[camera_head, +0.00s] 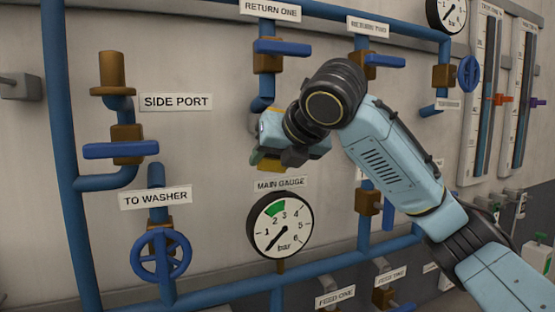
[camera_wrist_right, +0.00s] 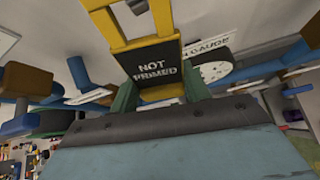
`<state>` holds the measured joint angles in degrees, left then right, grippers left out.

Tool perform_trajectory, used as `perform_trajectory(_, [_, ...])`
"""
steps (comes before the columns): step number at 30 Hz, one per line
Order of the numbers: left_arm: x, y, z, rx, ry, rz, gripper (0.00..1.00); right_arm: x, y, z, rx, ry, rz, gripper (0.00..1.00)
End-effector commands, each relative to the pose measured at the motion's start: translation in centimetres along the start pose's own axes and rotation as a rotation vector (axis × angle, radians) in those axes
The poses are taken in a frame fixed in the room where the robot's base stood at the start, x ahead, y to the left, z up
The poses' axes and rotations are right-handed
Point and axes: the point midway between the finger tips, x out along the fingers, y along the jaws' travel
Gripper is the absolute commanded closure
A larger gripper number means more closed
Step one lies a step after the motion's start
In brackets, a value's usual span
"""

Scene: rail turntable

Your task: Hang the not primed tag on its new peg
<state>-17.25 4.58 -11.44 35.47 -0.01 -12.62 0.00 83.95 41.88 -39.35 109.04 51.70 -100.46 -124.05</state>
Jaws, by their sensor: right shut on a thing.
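The not primed tag (camera_wrist_right: 158,68) is a black plate with white lettering in a yellow frame, seen close up in the right wrist view. My right gripper (camera_wrist_right: 160,92) is shut on its lower part, with a green finger on each side. In the head view my right gripper (camera_head: 278,155) is in front of the wall, just above the main gauge, and mostly hides the tag. A yellowish bit of the tag (camera_head: 268,162) shows there. I cannot make out a peg for the tag. My left gripper is not in view.
The main gauge (camera_head: 281,225) and its label (camera_head: 281,184) are just below the gripper. The RETURN ONE valve handle (camera_head: 283,48) sticks out above it. A left-hand valve (camera_head: 121,149) and a blue handwheel (camera_head: 160,256) stand off to the left. Bare wall lies between.

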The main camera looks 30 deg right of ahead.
Motion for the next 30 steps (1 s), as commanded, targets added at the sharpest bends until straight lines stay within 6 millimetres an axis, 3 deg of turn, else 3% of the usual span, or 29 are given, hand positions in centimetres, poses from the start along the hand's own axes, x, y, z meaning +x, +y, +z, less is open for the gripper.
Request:
perform_trajectory(15, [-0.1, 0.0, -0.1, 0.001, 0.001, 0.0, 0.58, 2.7, 0.1, 1.6, 0.001, 0.001, -0.001, 0.75])
perform_trajectory(30, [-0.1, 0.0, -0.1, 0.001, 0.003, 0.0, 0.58, 4.1, 0.0, 1.7, 0.0, -0.001, -0.001, 0.75])
